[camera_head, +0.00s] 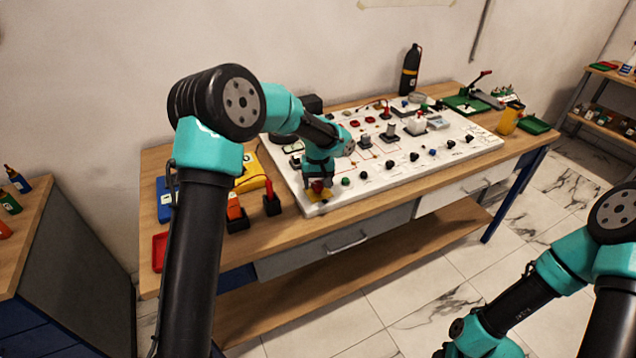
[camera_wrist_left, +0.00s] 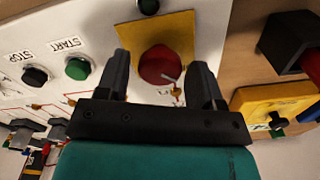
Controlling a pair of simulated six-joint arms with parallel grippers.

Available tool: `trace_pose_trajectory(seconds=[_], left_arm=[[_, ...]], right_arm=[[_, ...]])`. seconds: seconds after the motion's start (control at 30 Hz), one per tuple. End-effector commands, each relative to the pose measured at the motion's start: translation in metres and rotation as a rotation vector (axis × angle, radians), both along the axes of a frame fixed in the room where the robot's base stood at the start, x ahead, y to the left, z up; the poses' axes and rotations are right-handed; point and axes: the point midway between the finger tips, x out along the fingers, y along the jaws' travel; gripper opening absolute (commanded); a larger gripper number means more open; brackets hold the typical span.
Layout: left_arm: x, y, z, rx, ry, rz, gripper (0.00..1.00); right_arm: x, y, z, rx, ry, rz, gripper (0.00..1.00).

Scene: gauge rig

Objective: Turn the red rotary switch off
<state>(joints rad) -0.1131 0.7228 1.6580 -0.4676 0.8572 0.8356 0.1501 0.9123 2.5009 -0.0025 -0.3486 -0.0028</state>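The red rotary switch (camera_wrist_left: 165,66) is a round red knob on a yellow plate (camera_wrist_left: 178,28), at the near left corner of the white panel (camera_head: 400,178). In the left wrist view my left gripper (camera_wrist_left: 160,85) is open, with one finger on each side of the knob and visible gaps. A light mark shows on the knob's lower right. I cannot tell how deep the fingers reach around it. My right gripper is outside the head view; only part of my right arm shows.
Black STOP (camera_wrist_left: 35,76) and green START (camera_wrist_left: 78,68) buttons sit left of the switch in the wrist view. A yellow meter (camera_wrist_left: 280,105) and a dark holder (camera_wrist_left: 290,42) are to its right. A black bottle (camera_head: 411,70) stands behind the panel.

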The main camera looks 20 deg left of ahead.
Motion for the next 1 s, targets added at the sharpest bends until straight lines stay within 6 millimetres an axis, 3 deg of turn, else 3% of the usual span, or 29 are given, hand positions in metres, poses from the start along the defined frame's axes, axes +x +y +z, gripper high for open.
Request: trace_pose_trajectory(seconds=[0.47, 0.67, 1.0], left_arm=[[0.0, 0.0, 0.007, 0.0, -0.001, 0.0, 0.7], [0.0, -0.001, 0.033, -0.001, -0.004, -0.001, 0.7], [0.0, -0.001, 0.098, 0.0, -0.003, -0.002, 0.7]], right_arm=[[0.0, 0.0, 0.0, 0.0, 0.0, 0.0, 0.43], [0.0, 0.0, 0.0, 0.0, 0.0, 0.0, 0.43], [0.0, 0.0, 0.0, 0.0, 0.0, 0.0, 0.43]])
